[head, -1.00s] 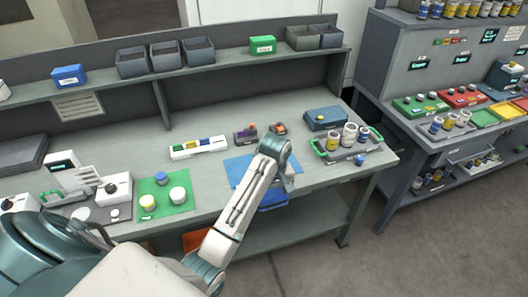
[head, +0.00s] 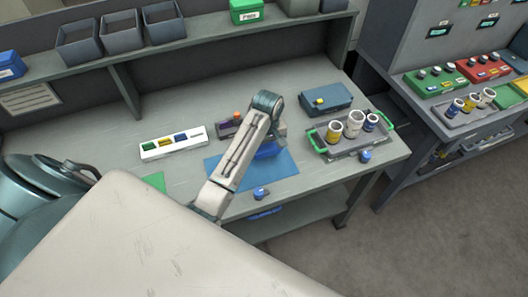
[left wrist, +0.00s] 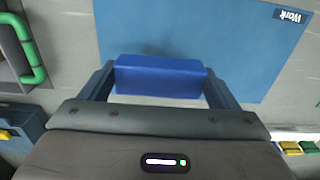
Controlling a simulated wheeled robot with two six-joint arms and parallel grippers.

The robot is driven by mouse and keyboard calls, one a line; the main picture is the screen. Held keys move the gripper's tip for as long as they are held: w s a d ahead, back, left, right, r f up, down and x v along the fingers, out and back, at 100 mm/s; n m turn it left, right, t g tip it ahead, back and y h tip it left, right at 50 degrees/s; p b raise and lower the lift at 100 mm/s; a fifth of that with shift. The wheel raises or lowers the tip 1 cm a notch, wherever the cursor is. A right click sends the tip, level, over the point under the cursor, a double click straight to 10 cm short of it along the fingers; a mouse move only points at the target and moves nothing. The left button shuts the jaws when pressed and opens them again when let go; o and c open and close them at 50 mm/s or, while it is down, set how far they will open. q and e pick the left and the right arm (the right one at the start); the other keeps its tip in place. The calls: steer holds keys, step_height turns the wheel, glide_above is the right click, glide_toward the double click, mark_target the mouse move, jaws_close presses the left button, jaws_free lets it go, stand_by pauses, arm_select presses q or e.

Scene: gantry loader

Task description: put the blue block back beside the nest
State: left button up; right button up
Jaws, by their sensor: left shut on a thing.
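The blue block (left wrist: 160,77) is held between the two fingers of my left gripper (left wrist: 158,84) in the left wrist view. In the head view, the block (head: 268,150) shows partly behind my left arm, over the blue work mat (head: 224,172). The mat, marked "Work", also fills much of the left wrist view (left wrist: 240,45). I cannot tell whether the block touches the mat. A white strip with coloured slots (head: 190,144), possibly the nest, lies left of the mat; I cannot confirm its name. My right gripper is not in view.
A grey tray (head: 345,152) with green handles and several jars stands right of the mat. A blue-grey box (head: 338,97) and a dark purple fixture (head: 228,127) stand behind. Bench between strip and mat looks clear.

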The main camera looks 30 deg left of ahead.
mark_target(267, 162)
arm_select(q)
steer(key=shift+f, duration=0.35)
step_height(267, 162, down, 4)
steer(key=shift+w+a+r+p, duration=0.1)
steer(key=shift+w+r+p, duration=0.1)
steer(key=shift+p, duration=0.5)
steer(key=shift+f, duration=0.4)
steer(key=shift+s+f, duration=0.1)
steer(key=o, duration=0.8)
steer(key=shift+o, duration=1)
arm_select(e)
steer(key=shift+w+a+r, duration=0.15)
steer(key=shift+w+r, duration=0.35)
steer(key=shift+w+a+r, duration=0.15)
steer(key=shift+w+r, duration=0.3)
